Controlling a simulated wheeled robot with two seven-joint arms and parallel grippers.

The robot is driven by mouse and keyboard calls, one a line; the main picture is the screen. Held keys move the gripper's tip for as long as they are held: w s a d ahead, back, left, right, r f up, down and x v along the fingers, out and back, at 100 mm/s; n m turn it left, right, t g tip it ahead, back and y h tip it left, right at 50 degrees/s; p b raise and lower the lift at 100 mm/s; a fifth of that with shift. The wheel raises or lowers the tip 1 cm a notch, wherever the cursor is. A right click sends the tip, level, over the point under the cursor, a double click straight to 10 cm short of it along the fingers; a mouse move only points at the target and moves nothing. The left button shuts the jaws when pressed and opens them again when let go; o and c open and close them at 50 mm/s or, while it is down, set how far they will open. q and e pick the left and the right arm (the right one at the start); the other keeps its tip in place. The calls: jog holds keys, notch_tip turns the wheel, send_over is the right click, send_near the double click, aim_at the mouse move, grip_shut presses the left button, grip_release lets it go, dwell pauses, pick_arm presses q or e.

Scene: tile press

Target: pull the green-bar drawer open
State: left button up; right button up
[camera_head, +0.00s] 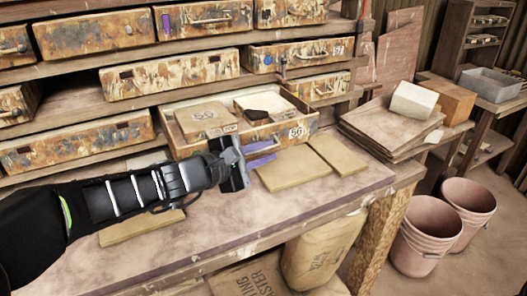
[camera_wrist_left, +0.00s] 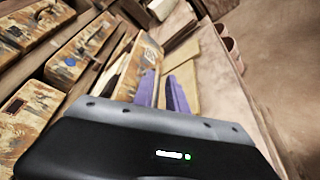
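The fingers also show apart and empty in the left wrist view (camera_wrist_left: 163,78), beside the drawer front. I cannot make out a green bar on any drawer; the gripper hides part of the open drawer's front. My right gripper is not in view.
Flat tan boards (camera_head: 292,168) lie on the workbench (camera_head: 225,215) just beyond the gripper. Stacked panels (camera_head: 385,128) lie at the bench's right end. Pink buckets (camera_head: 425,240) stand on the floor at right. The bench front is mostly clear.

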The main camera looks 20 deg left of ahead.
pick_arm(q)
jog(key=shift+a+r, duration=0.1)
jog(key=shift+a, duration=0.05)
jog(key=shift+s+a+r, duration=0.1)
jog(key=shift+s+a, duration=0.05)
jog(key=shift+s, duration=0.1)
jog(key=v, duration=0.7)
jog(key=shift+p, duration=0.35)
jog(key=shift+s, duration=0.15)
